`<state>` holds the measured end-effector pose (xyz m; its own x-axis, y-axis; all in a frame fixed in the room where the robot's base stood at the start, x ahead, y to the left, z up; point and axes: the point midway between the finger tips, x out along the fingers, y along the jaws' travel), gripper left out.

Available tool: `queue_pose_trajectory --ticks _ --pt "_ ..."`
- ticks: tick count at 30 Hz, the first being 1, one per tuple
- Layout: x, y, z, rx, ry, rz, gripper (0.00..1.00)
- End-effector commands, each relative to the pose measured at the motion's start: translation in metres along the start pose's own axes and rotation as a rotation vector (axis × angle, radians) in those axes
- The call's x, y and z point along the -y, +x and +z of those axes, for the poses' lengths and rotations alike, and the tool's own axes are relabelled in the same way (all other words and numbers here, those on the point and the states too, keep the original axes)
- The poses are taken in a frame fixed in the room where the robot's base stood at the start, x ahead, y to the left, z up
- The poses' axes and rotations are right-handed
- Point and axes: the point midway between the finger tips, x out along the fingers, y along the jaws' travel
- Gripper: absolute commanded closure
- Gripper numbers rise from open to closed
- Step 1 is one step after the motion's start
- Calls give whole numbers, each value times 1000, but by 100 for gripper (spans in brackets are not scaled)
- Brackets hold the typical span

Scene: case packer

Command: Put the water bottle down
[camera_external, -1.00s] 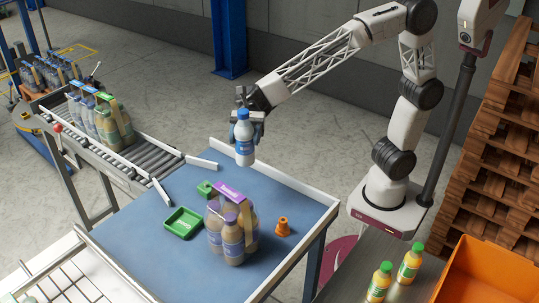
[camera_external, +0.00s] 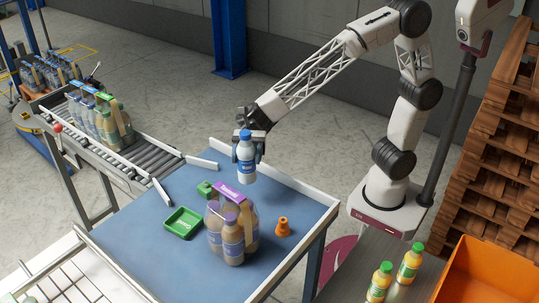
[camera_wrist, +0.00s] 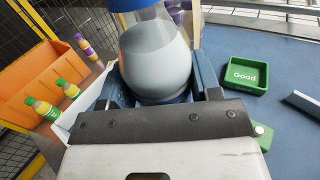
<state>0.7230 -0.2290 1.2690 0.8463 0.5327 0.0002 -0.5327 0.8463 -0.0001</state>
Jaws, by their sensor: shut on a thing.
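The water bottle (camera_external: 246,162) is white with a blue cap and a blue label. My gripper (camera_external: 248,138) is shut on it from behind and holds it upright above the far part of the blue table (camera_external: 150,225). In the wrist view the bottle (camera_wrist: 158,62) fills the space between the fingers, and its top is cut off by the frame. I cannot tell exactly how high its base is above the table.
A multipack with a purple handle (camera_external: 232,243), a green tray (camera_external: 183,222) marked "Good" in the wrist view, a small green block (camera_external: 204,188) and an orange cone (camera_external: 283,226) stand on the table. A white rim (camera_external: 285,182) edges it. An orange bin (camera_external: 490,272) is at right.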

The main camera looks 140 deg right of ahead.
Motion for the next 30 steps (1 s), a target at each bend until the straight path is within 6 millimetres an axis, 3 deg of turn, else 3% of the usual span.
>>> queue_pose_trajectory --ticks 7,22,30 --pt "0 0 -28 0 0 -1 79" --pt "0 0 -37 0 1 -1 79" --pt "0 0 -68 -1 2 0 79"
